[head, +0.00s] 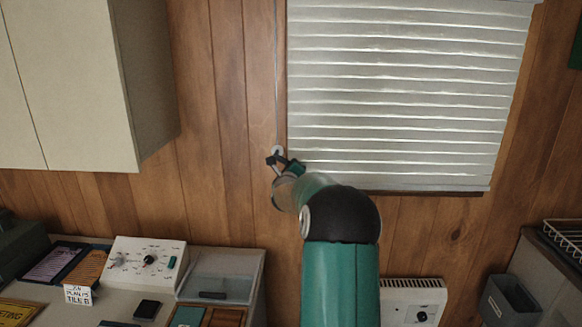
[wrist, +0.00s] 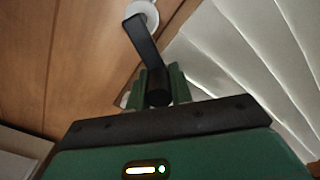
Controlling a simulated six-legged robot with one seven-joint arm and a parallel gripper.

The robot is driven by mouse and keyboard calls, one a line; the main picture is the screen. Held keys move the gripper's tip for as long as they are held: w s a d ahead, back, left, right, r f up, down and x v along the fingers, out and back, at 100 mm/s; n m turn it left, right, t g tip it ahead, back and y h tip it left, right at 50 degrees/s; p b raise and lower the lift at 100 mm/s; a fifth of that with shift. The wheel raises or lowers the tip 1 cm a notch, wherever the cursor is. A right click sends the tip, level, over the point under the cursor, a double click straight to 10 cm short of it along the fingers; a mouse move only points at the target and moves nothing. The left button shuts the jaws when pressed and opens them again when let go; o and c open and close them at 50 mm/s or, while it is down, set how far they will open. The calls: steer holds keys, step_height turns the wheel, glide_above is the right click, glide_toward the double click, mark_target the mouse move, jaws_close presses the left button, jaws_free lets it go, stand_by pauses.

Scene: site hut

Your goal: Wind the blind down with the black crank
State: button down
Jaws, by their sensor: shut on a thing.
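The black crank (wrist: 142,37) hangs from a round white mount (wrist: 145,12) on the wood wall; the mount also shows in the head view (head: 277,150). In the wrist view my gripper (wrist: 160,88) is shut on the crank's dark knob, with a green finger on either side. In the head view my gripper (head: 284,168) is at the crank, just left of the blind's lower left corner; my green arm hides part of it. The white slatted blind (head: 405,95) covers the window, its lower edge (head: 400,186) near a dark sill.
A beige wall cabinet (head: 70,80) hangs at upper left. Below it a counter holds a white control box (head: 146,263), trays and a small sign (head: 78,294). A white heater (head: 412,298) and grey bin (head: 508,300) stand at lower right. The wall around the crank is bare.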

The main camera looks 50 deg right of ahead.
steer(key=shift+a+f, duration=0.15)
stand_by(0.3)
steer(key=c, duration=1.3)
jaws_free()
steer(key=shift+o, duration=0.2)
steer(key=shift+s, duration=0.1)
steer(key=v, duration=1.3)
steer(key=shift+a, duration=0.3)
steer(key=shift+s, duration=0.1)
